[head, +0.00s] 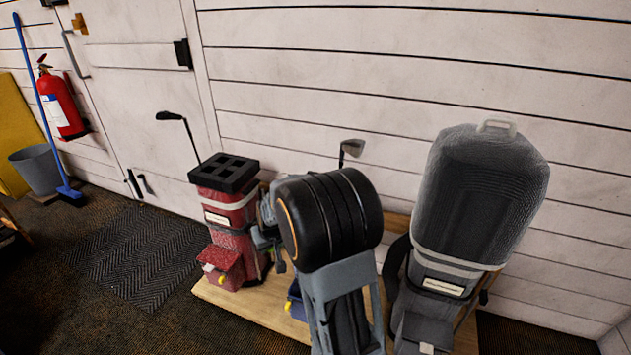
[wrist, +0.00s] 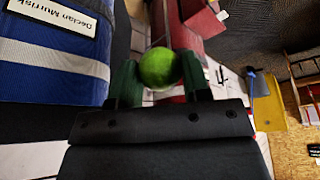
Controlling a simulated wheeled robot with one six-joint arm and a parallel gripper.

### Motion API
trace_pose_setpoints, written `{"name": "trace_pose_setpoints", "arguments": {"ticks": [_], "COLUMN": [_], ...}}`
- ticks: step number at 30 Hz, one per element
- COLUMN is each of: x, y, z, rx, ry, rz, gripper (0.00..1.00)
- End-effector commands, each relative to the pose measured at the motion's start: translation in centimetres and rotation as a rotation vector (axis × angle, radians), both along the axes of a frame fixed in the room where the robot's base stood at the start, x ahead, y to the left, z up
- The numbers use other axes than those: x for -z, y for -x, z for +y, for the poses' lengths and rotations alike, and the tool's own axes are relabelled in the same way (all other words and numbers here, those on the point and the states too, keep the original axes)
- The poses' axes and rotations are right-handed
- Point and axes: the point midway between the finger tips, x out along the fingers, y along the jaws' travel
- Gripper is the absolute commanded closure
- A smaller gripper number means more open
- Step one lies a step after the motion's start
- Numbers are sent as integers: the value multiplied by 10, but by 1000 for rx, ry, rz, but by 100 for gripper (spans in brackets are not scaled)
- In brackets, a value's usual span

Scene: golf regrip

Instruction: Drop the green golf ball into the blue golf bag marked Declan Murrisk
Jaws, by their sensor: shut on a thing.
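The green golf ball (wrist: 158,67) is held between the two fingers of my gripper (wrist: 159,80) in the wrist view. The blue golf bag (wrist: 50,82) fills the left of that view, with a white band and a label (wrist: 58,14) reading Declan Murrisk. The ball is beside the bag, apart from it in the picture. In the head view my arm hides most of the blue bag; only a small blue part (head: 296,301) shows left of the arm. The ball cannot be made out there, and the bag's opening is not visible in either view.
A red golf bag (head: 226,210) with a black divided top stands left of my arm; it also shows in the wrist view (wrist: 190,30). A grey hooded bag (head: 478,200) stands at right. They stand on a wooden board (head: 222,300) against the plank wall. The floor at left has a dark mat (head: 145,255).

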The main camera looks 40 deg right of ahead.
Motion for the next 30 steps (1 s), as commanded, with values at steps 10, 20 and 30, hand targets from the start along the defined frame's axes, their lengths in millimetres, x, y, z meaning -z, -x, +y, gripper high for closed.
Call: {"name": "trace_pose_setpoints", "arguments": {"ticks": [10,20,30], "x": [-111,-133,-103], "y": [7,15,15], "z": [-105,-131,-131], "rx": [107,125,124], "ry": [-7,-12,-12], "rz": [-6,-9,-8], "gripper": [79,79,79]}}
